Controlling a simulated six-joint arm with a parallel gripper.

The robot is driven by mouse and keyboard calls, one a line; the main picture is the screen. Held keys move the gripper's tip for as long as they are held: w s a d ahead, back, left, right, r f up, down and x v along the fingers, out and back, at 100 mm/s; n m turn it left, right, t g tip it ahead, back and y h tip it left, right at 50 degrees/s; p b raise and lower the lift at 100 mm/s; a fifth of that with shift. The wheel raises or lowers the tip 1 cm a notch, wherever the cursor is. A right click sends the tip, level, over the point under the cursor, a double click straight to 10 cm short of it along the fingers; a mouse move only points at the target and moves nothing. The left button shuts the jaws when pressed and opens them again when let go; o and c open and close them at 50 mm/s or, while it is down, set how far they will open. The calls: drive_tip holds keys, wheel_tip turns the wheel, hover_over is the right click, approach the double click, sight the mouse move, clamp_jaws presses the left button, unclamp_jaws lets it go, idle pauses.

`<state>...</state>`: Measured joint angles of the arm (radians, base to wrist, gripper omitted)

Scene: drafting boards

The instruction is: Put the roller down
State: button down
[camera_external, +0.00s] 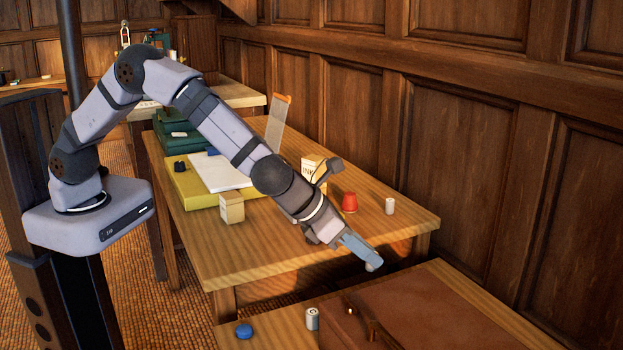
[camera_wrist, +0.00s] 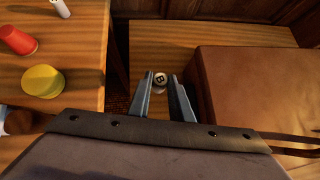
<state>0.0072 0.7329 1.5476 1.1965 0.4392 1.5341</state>
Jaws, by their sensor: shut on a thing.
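My gripper (camera_external: 368,262) hangs above the gap between the rear table (camera_external: 290,250) and the front table (camera_external: 470,285), near the brown case. In the wrist view its two fingers (camera_wrist: 160,80) are closed around a small, pale, round-ended thing with a dark mark like a "B", which I take to be the roller (camera_wrist: 160,77). Only its end shows between the fingertips. In the external view just a small greyish end of the roller (camera_external: 374,266) shows at the tips. It is held above the front table's wood, left of the case in the wrist view.
A brown leather case (camera_external: 430,310) with a handle covers much of the front table. A labelled can (camera_external: 312,318) and blue disc (camera_external: 244,331) stand at its left. The rear table carries a red cup (camera_external: 349,202), white cylinder (camera_external: 390,206) and yellow round thing (camera_wrist: 43,80).

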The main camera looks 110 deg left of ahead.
drive_tip(key=shift+f+b, duration=0.9)
drive_tip(key=shift+f, duration=2.85)
drive_tip(key=shift+f, duration=0.2)
drive_tip(key=c, duration=1.6)
unclamp_jaws()
drive_tip(key=shift+r, duration=0.15)
drive_tip(key=shift+r, duration=0.15)
drive_tip(key=v, duration=1.2)
